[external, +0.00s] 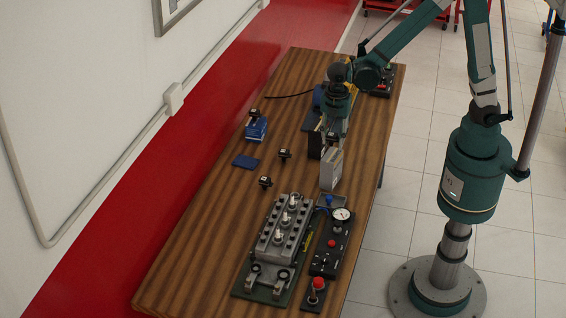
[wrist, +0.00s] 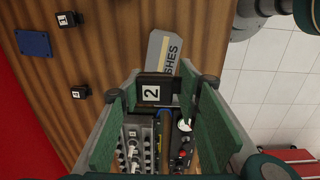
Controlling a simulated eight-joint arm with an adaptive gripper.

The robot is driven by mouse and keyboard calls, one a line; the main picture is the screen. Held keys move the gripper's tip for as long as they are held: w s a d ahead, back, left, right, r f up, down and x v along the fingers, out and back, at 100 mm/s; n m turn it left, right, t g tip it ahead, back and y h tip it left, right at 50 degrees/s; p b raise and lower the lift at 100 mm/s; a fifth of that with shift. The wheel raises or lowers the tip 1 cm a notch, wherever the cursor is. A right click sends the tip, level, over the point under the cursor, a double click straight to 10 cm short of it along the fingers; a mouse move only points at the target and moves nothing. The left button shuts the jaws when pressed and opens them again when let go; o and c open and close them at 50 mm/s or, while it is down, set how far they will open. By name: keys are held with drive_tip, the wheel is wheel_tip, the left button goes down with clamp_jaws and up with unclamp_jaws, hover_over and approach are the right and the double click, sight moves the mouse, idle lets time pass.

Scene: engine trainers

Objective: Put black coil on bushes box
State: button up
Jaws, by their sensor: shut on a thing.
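My gripper (wrist: 162,100) has its two green-padded fingers shut on a black coil (wrist: 168,86) with a white label reading 2. In the external view my gripper (external: 332,132) hangs above the right side of the wooden table, close over the bushes box (external: 331,171). The bushes box is a grey, upright box; in the wrist view the box (wrist: 161,49) shows part of its lettering, "SHES", and is partly hidden behind the coil. I cannot tell whether the coil touches the box. The held coil is hard to make out in the external view.
Other black coils (external: 284,154) and (external: 265,182) stand on the table to the left. Another sits on a blue box (external: 256,130), near a flat blue piece (external: 246,161). The grey engine block (external: 284,230) and a black gauge panel (external: 331,244) fill the front.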

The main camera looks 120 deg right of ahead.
sight(331, 136)
drive_tip(key=shift+f, duration=0.15)
drive_tip(key=shift+f, duration=1.95)
drive_tip(key=shift+f, duration=0.2)
drive_tip(key=o, duration=1)
drive_tip(key=shift+c, duration=0.2)
drive_tip(key=shift+r, duration=0.25)
drive_tip(key=shift+a+r, duration=0.1)
drive_tip(key=shift+r, duration=5.85)
drive_tip(key=shift+s, duration=0.1)
